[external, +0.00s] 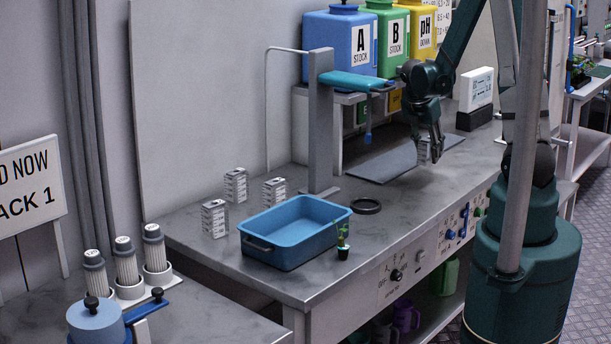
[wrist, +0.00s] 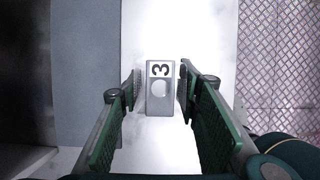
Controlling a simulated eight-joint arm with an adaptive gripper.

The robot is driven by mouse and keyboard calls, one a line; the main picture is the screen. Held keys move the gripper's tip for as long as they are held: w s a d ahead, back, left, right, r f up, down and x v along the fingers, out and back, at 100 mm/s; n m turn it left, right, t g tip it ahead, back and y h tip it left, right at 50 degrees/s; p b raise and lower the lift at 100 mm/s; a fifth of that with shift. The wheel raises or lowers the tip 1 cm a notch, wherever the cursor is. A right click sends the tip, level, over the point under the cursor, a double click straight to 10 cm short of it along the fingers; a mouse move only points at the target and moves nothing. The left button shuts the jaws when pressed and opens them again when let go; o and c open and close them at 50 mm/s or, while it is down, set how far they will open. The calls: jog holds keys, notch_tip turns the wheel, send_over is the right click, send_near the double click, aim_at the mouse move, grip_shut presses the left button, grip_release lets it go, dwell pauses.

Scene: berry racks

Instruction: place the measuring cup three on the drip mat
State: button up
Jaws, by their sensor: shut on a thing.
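Measuring cup three (wrist: 160,95) is a small grey block-like cup with a black 3 on a white label. It is between the fingers of my gripper (wrist: 160,92) in the wrist view, and the gripper is shut on it. In the external view my gripper (external: 430,143) points down with the cup (external: 424,154) at its tips, near the mat's right end. The drip mat (external: 378,163) is a flat dark grey sheet on the bench. In the wrist view the mat (wrist: 88,70) lies left of the cup, apart from it. The cup's height above the bench is hard to tell.
A grey post with a teal arm (external: 358,83) stands left of the mat. The mat looks bare.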

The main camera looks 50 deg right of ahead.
aim_at(428, 162)
jog(key=shift+f, duration=0.25)
jog(key=shift+f, duration=1.95)
jog(key=shift+f+b, duration=0.15)
jog(key=shift+b, duration=0.2)
jog(key=o, duration=0.9)
jog(key=shift+p+v, duration=0.8)
jog(key=shift+v, duration=5.35)
